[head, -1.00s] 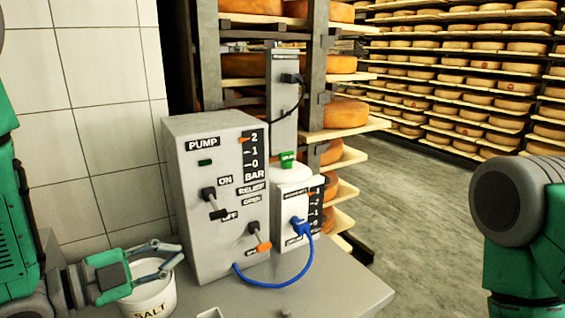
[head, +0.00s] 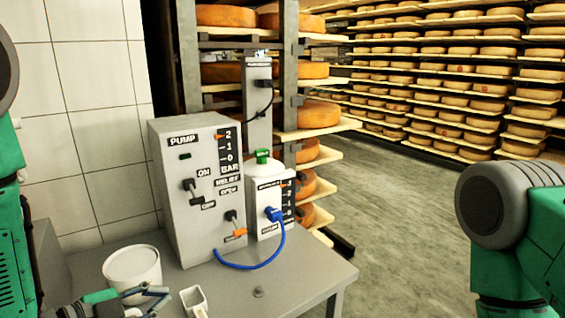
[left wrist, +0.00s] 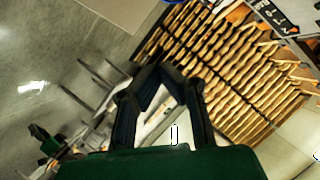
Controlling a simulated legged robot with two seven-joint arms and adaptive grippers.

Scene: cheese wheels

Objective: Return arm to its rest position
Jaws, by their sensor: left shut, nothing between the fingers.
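My left gripper (head: 158,294) is low at the left of the head view, in front of the table's near part, below and beside a white bucket (head: 132,268). It is shut and empty. Its dark fingers also show in the left wrist view (left wrist: 165,80), with shelves of cheese beyond. My left arm comes in along the left edge. My right arm shows only as a green and grey link at the right edge; its gripper is out of view.
A grey pump box (head: 165,215) with levers stands on the grey table (head: 313,277). Beside it is a smaller white unit (head: 266,208) with a blue hose (head: 255,266). A small white container (head: 194,300) is near the front. Cheese shelves (head: 440,90) stand behind open floor (head: 400,200).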

